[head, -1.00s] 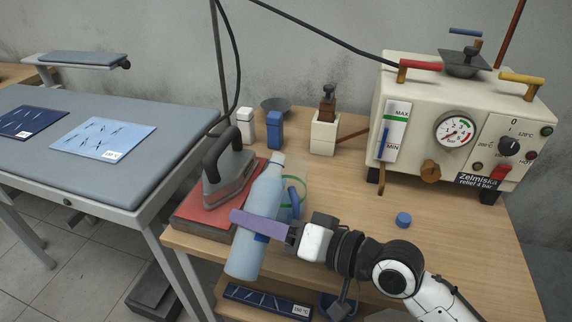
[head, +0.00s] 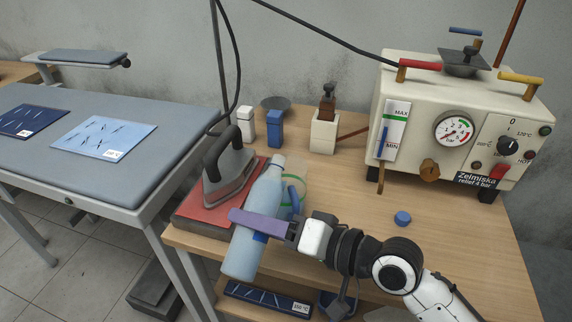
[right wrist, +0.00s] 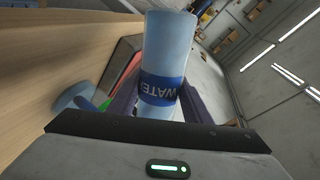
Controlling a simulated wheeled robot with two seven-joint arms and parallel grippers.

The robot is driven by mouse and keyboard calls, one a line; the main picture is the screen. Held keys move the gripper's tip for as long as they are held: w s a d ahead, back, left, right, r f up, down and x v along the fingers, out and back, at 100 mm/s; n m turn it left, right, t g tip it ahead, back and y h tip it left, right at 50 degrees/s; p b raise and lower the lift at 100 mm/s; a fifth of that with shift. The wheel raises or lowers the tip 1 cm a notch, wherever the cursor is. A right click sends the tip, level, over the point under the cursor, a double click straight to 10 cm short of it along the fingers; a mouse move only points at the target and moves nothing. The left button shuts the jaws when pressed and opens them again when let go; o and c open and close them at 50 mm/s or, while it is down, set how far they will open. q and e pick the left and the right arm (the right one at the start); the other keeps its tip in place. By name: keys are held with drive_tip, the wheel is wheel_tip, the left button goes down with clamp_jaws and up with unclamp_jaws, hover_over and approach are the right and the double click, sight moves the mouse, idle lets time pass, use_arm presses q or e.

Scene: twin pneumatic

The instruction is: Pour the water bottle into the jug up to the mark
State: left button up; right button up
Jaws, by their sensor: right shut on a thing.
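The light blue water bottle (head: 266,193) has a dark blue label reading WATER, seen in the right wrist view (right wrist: 162,88). It leans in the head view, its top toward the upper right. My right gripper (head: 250,222) is shut on the bottle around its middle, in front of the bench's front left corner. The clear jug (head: 300,183), with a green ring and a blue handle, stands right behind the bottle and is partly hidden by it. Its mark and any water level are hard to make out. My left gripper is not in view.
An iron (head: 228,178) rests on a red pad (head: 190,212) left of the bottle. A blue cap (head: 402,218) lies on the wooden bench (head: 455,240). A steam generator (head: 400,85) stands at the back right. The bench between jug and generator is mostly clear.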

sight(255, 210)
drive_tip(key=shift+s+r, duration=0.1)
drive_tip(key=shift+r, duration=0.1)
drive_tip(key=shift+s+a+r+m+g+p, duration=0.1)
drive_tip(key=shift+r+m+g+p, duration=0.25)
drive_tip(key=shift+m+p, duration=0.2)
drive_tip(key=shift+s+r+m+p, duration=0.2)
drive_tip(key=shift+r+m+p, duration=0.15)
drive_tip(key=shift+r+p, duration=0.25)
idle(0.5)
drive_tip(key=shift+w+r+m+g+p, duration=0.4)
drive_tip(key=shift+r+m+p, duration=0.4)
drive_tip(key=shift+p, duration=0.8)
idle(0.5)
drive_tip(key=shift+r+p, duration=0.6)
drive_tip(key=shift+p, duration=0.3)
idle(1.0)
drive_tip(key=shift+r+m+y, duration=0.2)
drive_tip(key=shift+m+y, duration=0.1)
drive_tip(key=shift+m, duration=0.1)
idle(1.0)
